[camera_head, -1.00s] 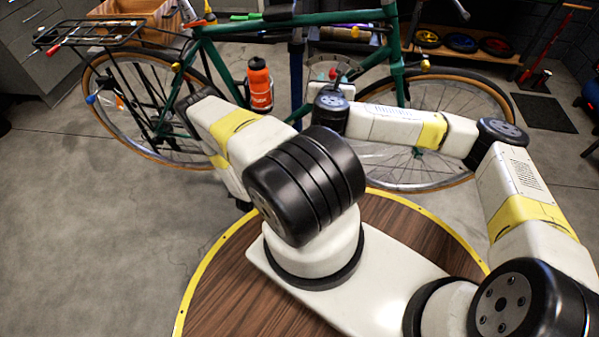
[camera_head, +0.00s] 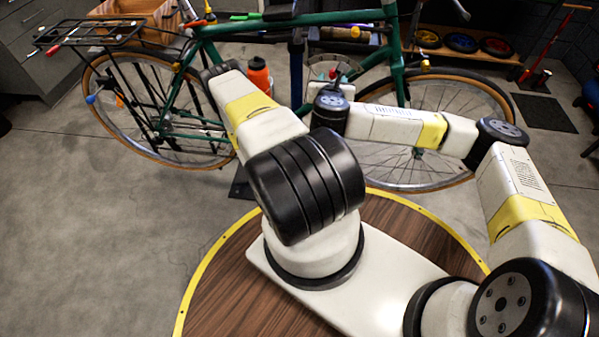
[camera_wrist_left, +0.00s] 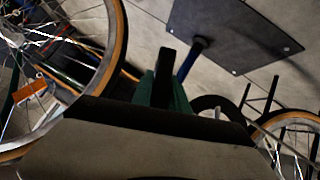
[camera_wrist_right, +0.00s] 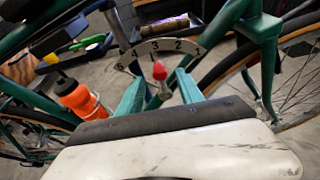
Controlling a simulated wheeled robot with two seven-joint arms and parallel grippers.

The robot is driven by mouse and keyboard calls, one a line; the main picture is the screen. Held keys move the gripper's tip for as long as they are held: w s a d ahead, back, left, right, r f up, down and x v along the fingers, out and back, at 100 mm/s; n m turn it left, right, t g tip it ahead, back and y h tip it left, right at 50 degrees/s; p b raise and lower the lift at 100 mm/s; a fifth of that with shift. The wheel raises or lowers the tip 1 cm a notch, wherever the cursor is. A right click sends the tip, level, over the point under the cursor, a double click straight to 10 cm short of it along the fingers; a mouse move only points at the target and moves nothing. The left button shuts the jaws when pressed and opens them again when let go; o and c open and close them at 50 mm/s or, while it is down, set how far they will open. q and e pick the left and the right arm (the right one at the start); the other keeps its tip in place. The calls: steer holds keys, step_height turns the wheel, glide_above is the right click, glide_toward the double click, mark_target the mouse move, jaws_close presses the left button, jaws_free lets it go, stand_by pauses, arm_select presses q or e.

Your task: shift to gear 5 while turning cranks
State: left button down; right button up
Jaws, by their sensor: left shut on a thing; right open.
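The shifter is a curved grey number plate (camera_wrist_right: 170,45) with a red-knobbed lever (camera_wrist_right: 158,72), clearest in the right wrist view. The numbers 4, 3, 2 and 1 are legible; the knob shows just below the 3. My right gripper (camera_wrist_right: 160,78) is open, its teal fingers on either side of the lever. The red knob also shows in the head view (camera_head: 333,73). My left gripper (camera_wrist_left: 170,82) is shut on a dark part near the bike's crank, mostly hidden by the gripper body. In the head view my left arm covers the crank area.
The green bike (camera_head: 300,18) stands beyond the round wooden table (camera_head: 235,290). An orange bottle (camera_wrist_right: 82,100) on the frame is close left of my right gripper. The stand's dark base plate (camera_wrist_left: 235,30) lies on the floor. The floor at left is clear.

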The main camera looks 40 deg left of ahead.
mark_target(332, 76)
steer(key=shift+w, duration=0.1)
steer(key=shift+x, duration=1.9)
arm_select(q)
steer(key=shift+w, duration=0.1)
arm_select(e)
steer(key=shift+a, duration=0.1)
